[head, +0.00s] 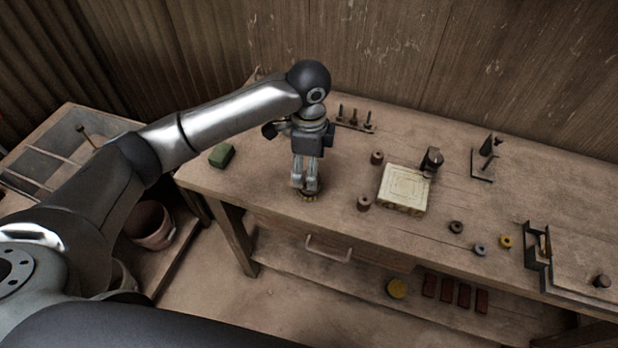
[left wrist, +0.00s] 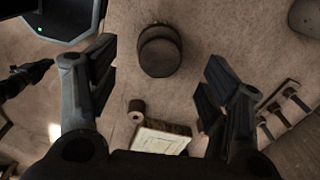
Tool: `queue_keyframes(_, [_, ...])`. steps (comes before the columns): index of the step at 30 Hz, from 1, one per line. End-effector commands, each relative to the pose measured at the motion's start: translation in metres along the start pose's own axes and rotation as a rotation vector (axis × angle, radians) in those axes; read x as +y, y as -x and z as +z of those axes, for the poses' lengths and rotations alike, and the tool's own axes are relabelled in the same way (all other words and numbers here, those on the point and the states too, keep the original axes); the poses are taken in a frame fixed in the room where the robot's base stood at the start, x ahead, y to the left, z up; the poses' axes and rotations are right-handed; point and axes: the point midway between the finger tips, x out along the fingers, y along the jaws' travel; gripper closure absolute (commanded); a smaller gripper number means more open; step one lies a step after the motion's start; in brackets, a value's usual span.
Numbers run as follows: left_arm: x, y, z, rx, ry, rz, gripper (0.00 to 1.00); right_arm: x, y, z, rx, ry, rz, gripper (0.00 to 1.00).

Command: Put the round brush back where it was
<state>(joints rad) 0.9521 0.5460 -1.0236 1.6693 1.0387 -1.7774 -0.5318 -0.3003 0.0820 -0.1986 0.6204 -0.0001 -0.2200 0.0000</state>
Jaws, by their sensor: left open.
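The round brush shows as a dark brown round body (left wrist: 160,52) standing on the bench in the left wrist view, beyond my spread fingers. In the head view only its pale lower edge (head: 310,197) shows on the bench under my left gripper; the gripper hides the rest. My left gripper (head: 307,190) points straight down over the brush. Its two fingers are apart in the left wrist view (left wrist: 158,88), with nothing held between them. My right gripper is not visible.
A small rack with upright pegs (head: 355,122) stands behind the gripper. A green block (head: 221,155) lies to the left. Spools (head: 363,203) (head: 377,157) and a pale square tile block (head: 403,190) are to the right. The bench front edge is close, above a drawer handle (head: 328,250).

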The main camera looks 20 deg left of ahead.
Motion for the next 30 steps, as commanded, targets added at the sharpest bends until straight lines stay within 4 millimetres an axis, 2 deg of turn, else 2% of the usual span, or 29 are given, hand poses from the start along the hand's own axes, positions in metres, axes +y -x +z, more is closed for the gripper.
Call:
queue_keyframes(3, [-0.001, 0.024, 0.000, 0.001, 0.000, -0.004, 0.29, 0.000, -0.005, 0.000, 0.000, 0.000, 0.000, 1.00])
queue_keyframes(9, [-0.001, 0.048, 0.000, 0.000, 0.002, -0.001, 0.29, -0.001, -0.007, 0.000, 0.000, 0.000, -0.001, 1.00])
queue_keyframes(14, [0.000, 0.053, 0.000, 0.000, 0.001, 0.001, 0.29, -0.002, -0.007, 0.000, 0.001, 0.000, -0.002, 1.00])
queue_keyframes(30, [0.000, 0.052, 0.000, 0.000, 0.001, 0.001, 0.29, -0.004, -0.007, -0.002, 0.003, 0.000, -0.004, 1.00])
